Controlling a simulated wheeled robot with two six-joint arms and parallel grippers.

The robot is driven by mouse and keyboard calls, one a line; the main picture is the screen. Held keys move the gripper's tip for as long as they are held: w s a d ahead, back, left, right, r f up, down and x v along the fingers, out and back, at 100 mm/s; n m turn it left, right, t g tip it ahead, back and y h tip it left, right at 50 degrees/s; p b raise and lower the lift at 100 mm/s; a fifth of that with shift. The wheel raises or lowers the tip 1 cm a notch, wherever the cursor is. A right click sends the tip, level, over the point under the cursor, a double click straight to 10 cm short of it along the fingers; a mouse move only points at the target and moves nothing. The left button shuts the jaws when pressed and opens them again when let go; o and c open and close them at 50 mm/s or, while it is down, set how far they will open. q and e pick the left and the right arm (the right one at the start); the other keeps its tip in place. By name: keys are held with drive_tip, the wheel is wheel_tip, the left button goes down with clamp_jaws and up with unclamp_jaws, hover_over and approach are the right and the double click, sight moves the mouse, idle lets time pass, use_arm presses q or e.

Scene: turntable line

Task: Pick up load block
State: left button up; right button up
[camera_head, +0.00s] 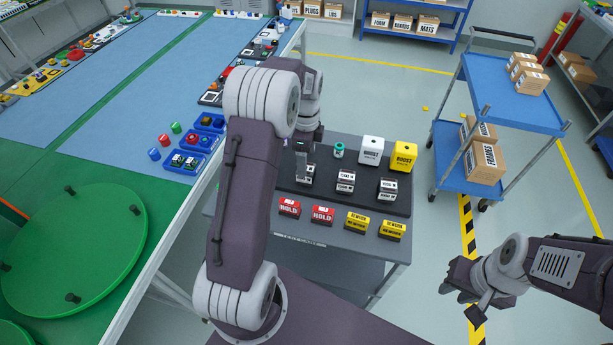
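My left arm reaches over the grey cart, and its gripper (304,166) points straight down at a small dark and white block (304,180) on the black board. The fingers are small and partly merge with the block, so I cannot tell whether they are closed on it. The block's label is not readable, so I cannot confirm that it is the load block. Two similar labelled blocks with knobs stand to its right, one in the middle (346,182) and one farther right (387,191). My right gripper (463,298) is at the lower right, away from the cart, with its fingers apart and empty.
White (371,150) and yellow (403,156) boost blocks stand at the board's back. Red hold blocks (322,214) and yellow blocks (357,222) line the front. A green turntable (80,245) is at left. A blue trolley (500,90) with cartons stands at right.

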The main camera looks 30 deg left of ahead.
use_arm(q)
drive_tip(key=f, duration=0.1)
drive_tip(key=w+f, duration=0.1)
drive_tip(key=f, duration=0.1)
drive_tip(key=shift+w+a+f, duration=0.1)
drive_tip(key=shift+w+a, duration=0.05)
drive_tip(key=f, duration=0.3)
drive_tip(key=f+p, duration=0.1)
drive_tip(key=shift+s+a+f, duration=0.1)
drive_tip(key=shift+s+f, duration=0.05)
drive_tip(key=shift+s, duration=0.2)
drive_tip(key=shift+w+f, duration=0.25)
drive_tip(key=shift+f, duration=0.05)
drive_tip(key=shift+s+r, duration=0.1)
drive_tip(key=shift+s, duration=0.05)
drive_tip(key=c, duration=1)
clamp_jaws()
